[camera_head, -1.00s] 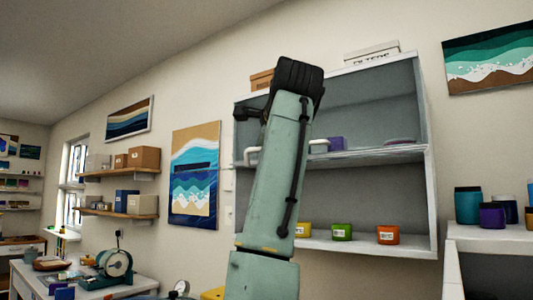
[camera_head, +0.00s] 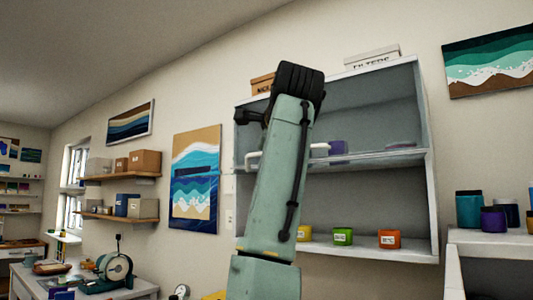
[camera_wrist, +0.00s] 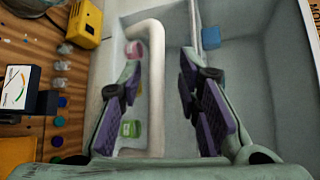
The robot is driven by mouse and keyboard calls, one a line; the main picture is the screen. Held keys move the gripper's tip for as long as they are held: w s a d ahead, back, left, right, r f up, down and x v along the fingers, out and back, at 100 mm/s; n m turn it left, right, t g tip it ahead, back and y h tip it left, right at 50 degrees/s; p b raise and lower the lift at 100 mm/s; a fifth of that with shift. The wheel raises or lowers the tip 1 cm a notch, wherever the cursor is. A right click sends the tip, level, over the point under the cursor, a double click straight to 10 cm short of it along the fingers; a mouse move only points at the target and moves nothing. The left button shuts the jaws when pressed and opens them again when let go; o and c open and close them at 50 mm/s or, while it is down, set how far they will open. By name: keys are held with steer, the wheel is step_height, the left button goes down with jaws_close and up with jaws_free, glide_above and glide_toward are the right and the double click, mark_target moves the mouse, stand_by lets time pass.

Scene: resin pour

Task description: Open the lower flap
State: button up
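A grey-white wall cabinet (camera_head: 432,205) has an upper and a lower compartment in the head view. A white bar handle (camera_head: 253,155) runs at the height of the middle shelf, partly behind my arm. I cannot make out a separate flap panel. In the wrist view the bent white handle (camera_wrist: 156,90) stands between the fingers of my gripper (camera_wrist: 161,51), nearer the left finger. The gripper is open, and I see no clear contact with the bar. In the head view my forearm hides most of the gripper.
Yellow (camera_head: 303,233), green (camera_head: 343,236) and orange (camera_head: 389,239) jars stand in the lower compartment. A purple box (camera_head: 338,147) stands on the middle shelf. Dark jars (camera_head: 469,209) stand on a white unit at right. Wooden wall shelves (camera_head: 120,216) are at left.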

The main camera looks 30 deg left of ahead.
steer(key=v, duration=0.7)
steer(key=shift+s+d, duration=0.15)
steer(key=shift+c, duration=0.4)
